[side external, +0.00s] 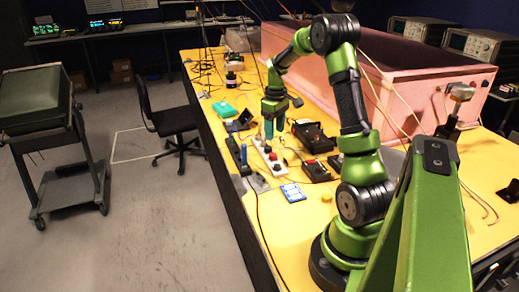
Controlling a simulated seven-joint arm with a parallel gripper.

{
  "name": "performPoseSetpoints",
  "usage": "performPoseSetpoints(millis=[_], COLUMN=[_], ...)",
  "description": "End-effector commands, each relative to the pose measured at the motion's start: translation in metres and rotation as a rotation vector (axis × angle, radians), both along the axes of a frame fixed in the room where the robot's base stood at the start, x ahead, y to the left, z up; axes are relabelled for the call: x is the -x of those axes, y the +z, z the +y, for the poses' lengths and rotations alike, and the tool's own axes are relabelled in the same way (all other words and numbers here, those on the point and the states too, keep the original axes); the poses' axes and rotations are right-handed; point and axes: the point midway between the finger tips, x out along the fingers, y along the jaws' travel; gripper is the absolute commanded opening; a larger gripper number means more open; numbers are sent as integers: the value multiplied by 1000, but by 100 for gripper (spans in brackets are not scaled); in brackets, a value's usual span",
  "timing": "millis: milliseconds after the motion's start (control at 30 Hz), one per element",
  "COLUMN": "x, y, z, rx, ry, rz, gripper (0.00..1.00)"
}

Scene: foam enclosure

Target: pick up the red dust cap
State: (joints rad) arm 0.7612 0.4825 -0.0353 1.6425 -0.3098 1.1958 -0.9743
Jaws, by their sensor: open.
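My gripper (274,130) points down over the yellow table (226,91), with its teal fingers apart and nothing visible between them. Below it is a white strip-like device (279,169) with a small red spot (272,157) on it. Another small red spot (317,167) shows on a dark box to the right. These red things are too small for me to tell which, if any, is the red dust cap. I cannot tell how high the fingertips are above the table.
A black case (313,135) stands just right of my gripper, and a pink foam enclosure (385,85) stands behind it. A blue card-like item (293,192), a yellow disc (326,197) and a teal box (224,109) lie on the table. Thin cables cross the work area.

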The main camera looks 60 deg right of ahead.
Motion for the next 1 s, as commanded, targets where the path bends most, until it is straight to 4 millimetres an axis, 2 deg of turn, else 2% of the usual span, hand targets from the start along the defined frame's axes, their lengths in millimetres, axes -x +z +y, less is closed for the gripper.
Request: performPoseSetpoints(millis=[100, 367, 633, 767, 967, 1000], x=[0, 0, -1, -1, -1, -1], y=[-21, -41, -79, -87, -87, -87], z=[1, 1, 5, 4, 4, 4], rx=[-3, -2, -2, -1, 0, 0], ry=[-1, -1, -2, -2, -2, -2], rz=[2, 0, 1, -1, -2, -2], gripper=[58, 58, 58, 58, 58, 54])
